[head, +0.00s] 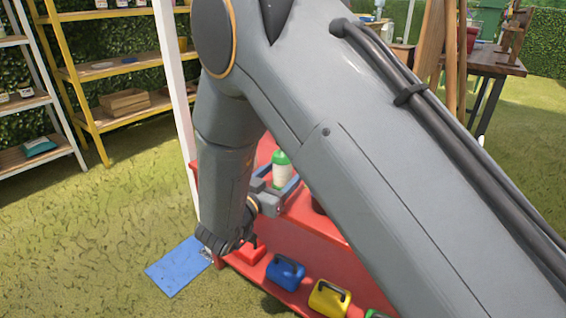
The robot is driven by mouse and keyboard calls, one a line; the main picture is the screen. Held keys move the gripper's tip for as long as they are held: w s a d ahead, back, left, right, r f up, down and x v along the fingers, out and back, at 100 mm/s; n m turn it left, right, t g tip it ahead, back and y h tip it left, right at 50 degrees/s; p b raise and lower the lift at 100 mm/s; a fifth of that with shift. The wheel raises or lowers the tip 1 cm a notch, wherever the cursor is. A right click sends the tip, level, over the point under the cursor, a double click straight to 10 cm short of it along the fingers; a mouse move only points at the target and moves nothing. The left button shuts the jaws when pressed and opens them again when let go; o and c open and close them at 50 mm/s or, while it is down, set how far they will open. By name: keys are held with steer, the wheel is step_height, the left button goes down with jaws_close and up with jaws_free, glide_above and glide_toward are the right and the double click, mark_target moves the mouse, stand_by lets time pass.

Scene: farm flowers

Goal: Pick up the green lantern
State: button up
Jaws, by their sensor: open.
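A green-topped thing with a pale body (281,170), shaped like a bottle or small lantern, stands upright on the red stand (315,232). My gripper (277,180) is open just beside it, and its grey-blue fingers seem to lie on either side of the pale body. I cannot tell whether they touch it. A second green thing (377,314) shows only its top at the bottom edge of the view, on the stand's lower ledge. My arm hides much of the stand.
A blue mat (178,267) lies on the grass. A white post (176,100) rises left of my arm. Yellow shelves (115,70) stand behind.

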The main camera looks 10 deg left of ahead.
mark_target(277, 168)
steer(key=c, duration=1.1)
steer(key=shift+r, duration=0.15)
steer(key=shift+r+p, duration=1.4)
steer(key=shift+p, duration=0.35)
